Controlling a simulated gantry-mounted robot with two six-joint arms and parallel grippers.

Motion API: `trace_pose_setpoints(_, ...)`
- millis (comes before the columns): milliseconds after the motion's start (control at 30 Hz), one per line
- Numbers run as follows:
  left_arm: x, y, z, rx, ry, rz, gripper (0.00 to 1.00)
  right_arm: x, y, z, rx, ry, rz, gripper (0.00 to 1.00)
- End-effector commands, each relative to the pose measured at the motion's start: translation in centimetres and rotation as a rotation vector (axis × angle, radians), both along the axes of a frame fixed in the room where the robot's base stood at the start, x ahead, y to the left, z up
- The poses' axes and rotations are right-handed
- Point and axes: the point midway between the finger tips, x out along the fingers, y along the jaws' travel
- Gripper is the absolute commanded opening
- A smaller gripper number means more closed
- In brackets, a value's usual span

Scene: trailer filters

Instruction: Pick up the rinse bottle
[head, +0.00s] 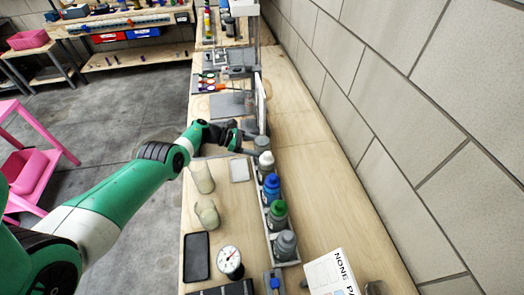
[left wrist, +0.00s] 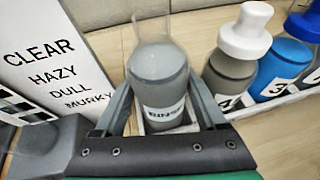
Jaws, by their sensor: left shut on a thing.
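The rinse bottle (left wrist: 160,68) is a cloudy grey, translucent bottle with a pale label partly reading "RINS". It also shows small in the head view (head: 262,143), at the far end of a row of bottles. My left gripper (left wrist: 163,88) has its two fingers around the bottle, one on each side, and is shut on it. It also shows in the head view (head: 247,136), reaching in from the left. The bottle's base is at a white-edged square slot; I cannot tell whether it is seated or lifted. My right gripper is not in view.
Beside it stand a white-topped bottle (left wrist: 240,50), a blue bottle (head: 272,184), a green-capped bottle (head: 278,212) and a grey bottle (head: 285,243). A sign (left wrist: 50,50) reading CLEAR, HAZY, DULL, MURKY stands close left. Two beakers (head: 207,212) stand nearer. A block wall (head: 400,110) bounds the right.

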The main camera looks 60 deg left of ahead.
Motion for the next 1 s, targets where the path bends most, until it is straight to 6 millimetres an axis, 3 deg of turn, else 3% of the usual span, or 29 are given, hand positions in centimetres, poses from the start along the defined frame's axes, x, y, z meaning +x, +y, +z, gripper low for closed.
trace_pose_setpoints(33, 0.0, 0.0, 0.0, 0.000, 0.000, 0.000, 0.15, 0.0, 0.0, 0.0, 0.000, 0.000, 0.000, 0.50)
trace_pose_setpoints(133, 0.0, 0.0, 0.0, 0.000, 0.000, 0.000, 0.00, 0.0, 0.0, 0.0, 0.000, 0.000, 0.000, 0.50)
trace_pose_setpoints(567, 0.0, 0.0, 1.0, 0.000, -0.001, 0.000, 0.00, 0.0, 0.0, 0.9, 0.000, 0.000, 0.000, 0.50)
trace_pose_setpoints(767, 0.0, 0.0, 4.0, 0.002, -0.003, -0.001, 0.00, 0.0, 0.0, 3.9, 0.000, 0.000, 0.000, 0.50)
trace_pose_setpoints(1000, 0.0, 0.0, 10.9, 0.003, -0.004, -0.001, 0.00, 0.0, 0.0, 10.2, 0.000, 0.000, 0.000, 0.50)
